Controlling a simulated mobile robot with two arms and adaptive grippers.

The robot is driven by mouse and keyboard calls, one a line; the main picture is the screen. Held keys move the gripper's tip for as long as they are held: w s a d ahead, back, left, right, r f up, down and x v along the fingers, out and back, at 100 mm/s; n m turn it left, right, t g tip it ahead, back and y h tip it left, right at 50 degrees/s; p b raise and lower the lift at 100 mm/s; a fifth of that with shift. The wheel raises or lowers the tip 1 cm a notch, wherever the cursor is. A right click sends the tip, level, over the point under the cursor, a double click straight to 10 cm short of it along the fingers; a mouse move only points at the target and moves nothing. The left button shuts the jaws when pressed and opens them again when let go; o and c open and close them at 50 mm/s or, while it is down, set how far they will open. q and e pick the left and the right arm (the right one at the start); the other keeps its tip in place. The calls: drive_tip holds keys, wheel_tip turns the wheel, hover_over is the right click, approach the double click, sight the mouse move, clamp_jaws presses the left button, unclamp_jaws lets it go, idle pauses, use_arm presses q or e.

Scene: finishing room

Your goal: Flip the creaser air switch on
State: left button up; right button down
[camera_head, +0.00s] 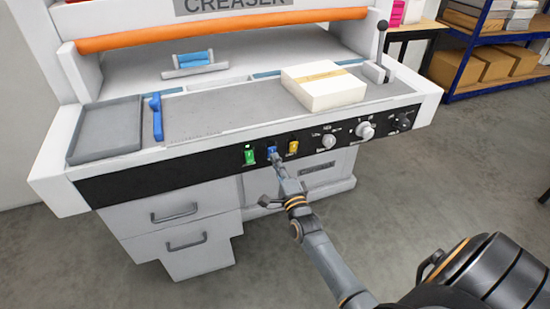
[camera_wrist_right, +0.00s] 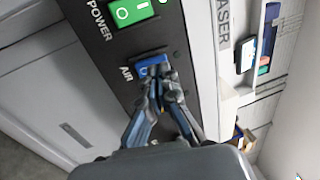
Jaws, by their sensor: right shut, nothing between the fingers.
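The creaser (camera_head: 270,112) stands in front of me with a black control strip along its front edge. The blue air switch (camera_head: 271,150) sits on that strip between the green power switch (camera_head: 249,154) and a yellow switch (camera_head: 293,147). In the right wrist view the blue switch (camera_wrist_right: 151,62) is labelled AIR, beside the green POWER switch (camera_wrist_right: 131,11). My right gripper (camera_head: 276,160) is shut and empty, its fingertips (camera_wrist_right: 156,76) right at the blue switch and partly covering it. I cannot tell whether they touch, or which way the switch is tipped. My left gripper is out of view.
Several knobs (camera_head: 364,130) sit further right on the strip. A white stack of paper (camera_head: 322,86) lies on the creaser's bed, with a grey tray (camera_head: 106,129) at its left. Drawers (camera_head: 180,226) are below. Shelves with boxes (camera_head: 493,62) stand at the back right; the floor is clear.

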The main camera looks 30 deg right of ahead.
drive_tip(key=shift+w+d+r, duration=0.1)
drive_tip(key=shift+w+d, duration=0.05)
drive_tip(key=shift+w, duration=0.55)
drive_tip(key=p, duration=0.1)
drive_tip(key=r+p, duration=0.1)
drive_tip(key=p, duration=0.1)
drive_tip(key=shift+w+d+r+g, duration=0.15)
drive_tip(key=shift+w+g, duration=0.1)
drive_tip(key=shift+g, duration=0.15)
drive_tip(key=shift+f, duration=0.25)
drive_tip(key=shift+s, duration=0.1)
